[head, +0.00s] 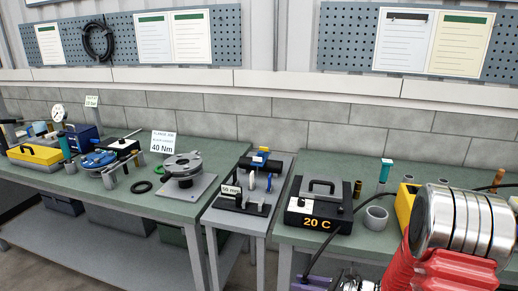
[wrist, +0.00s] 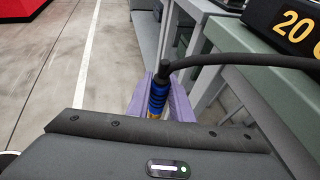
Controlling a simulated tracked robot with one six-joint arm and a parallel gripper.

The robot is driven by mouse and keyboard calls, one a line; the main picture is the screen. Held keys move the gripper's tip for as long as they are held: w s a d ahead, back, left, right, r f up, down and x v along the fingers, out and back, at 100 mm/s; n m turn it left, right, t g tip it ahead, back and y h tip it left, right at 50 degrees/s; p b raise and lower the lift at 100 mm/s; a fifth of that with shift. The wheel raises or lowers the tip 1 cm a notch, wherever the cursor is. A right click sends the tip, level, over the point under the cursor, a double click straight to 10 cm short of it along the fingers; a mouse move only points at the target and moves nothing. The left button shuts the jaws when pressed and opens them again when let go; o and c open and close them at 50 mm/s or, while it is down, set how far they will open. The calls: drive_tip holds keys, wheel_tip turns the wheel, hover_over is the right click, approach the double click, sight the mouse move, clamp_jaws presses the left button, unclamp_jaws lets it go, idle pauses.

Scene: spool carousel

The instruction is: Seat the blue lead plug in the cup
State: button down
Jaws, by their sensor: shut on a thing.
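The blue lead plug (wrist: 157,96) is upright in the wrist view, with blue and dark bands and a black lead leaving its top to the right. My gripper (wrist: 158,108) is shut on it, with a purple finger on each side. The plug is held low in front of the benches, over the floor side. A grey round cup (head: 376,219) stands open-topped on the right bench in the head view, right of the black box. The cup is not in the wrist view. In the head view, the plug itself cannot be made out at the bottom edge.
A black box marked 20 C (head: 318,205) stands on the right bench (head: 352,251); the lead (head: 325,247) hangs over its front edge. A teal-topped post (head: 386,171) and a yellow block (head: 405,205) stand near the cup. My red and chrome arm covers the right front.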

drive_tip(key=shift+w+a+r+m+t+h, duration=0.25)
drive_tip(key=shift+a+m+t+h, duration=0.2)
drive_tip(key=shift+m+t, duration=0.25)
drive_tip(key=shift+w+m+t+h, duration=0.1)
drive_tip(key=shift+m+t+h, duration=0.5)
drive_tip(key=shift+m+h, duration=0.1)
drive_tip(key=shift+s+d+f+m+t+h, duration=0.2)
drive_tip(key=shift+d+m+t+h, duration=0.1)
drive_tip(key=shift+m+h, duration=0.35)
drive_tip(key=shift+s+d+f+m+t+h, duration=0.15)
drive_tip(key=shift+m+t+h, duration=0.15)
drive_tip(key=shift+m+h, duration=0.3)
drive_tip(key=shift+r, duration=0.1)
drive_tip(key=shift+a, duration=0.1)
